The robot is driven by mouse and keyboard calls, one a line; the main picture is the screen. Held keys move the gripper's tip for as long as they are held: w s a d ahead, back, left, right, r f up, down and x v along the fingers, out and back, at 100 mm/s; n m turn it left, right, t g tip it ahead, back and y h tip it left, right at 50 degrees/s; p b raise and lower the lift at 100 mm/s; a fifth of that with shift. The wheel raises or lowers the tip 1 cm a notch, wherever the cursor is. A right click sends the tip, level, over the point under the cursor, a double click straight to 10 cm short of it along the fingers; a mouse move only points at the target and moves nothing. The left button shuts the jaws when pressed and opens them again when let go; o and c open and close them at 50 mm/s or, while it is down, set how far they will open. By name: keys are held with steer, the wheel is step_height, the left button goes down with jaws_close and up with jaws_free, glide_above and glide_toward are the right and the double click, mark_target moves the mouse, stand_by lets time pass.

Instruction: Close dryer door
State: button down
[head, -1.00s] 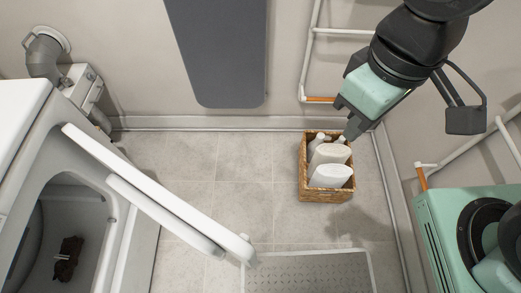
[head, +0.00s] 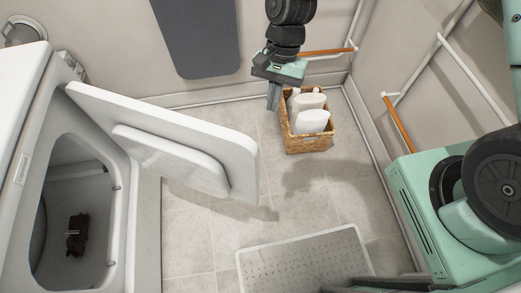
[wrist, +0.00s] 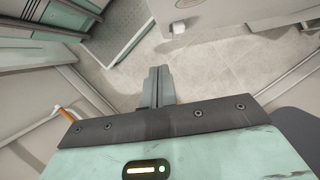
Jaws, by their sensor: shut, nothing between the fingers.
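The white dryer (head: 142,230) stands at the left in the head view. Its white door (head: 235,155) stands wide open, reaching out to the right over the floor. A dark brown crumpled cloth (head: 77,236) lies inside the drum. My gripper (head: 273,104) is up to the right of the door's outer end, apart from it, pointing down with its fingers together and empty. The closed fingers (wrist: 158,78) also show in the wrist view.
A wicker basket (head: 300,145) with several white bottles stands on the floor just right of my gripper. A grey perforated mat (head: 305,262) lies at the front. White wall racks (head: 437,75) are at the right. Floor between door and basket is clear.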

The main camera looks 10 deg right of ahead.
steer(key=s+a+f+p, duration=0.1)
steer(key=s+a+f, duration=0.3)
steer(key=f, duration=0.5)
steer(key=shift+s, duration=1.25)
steer(key=shift+f, duration=0.1)
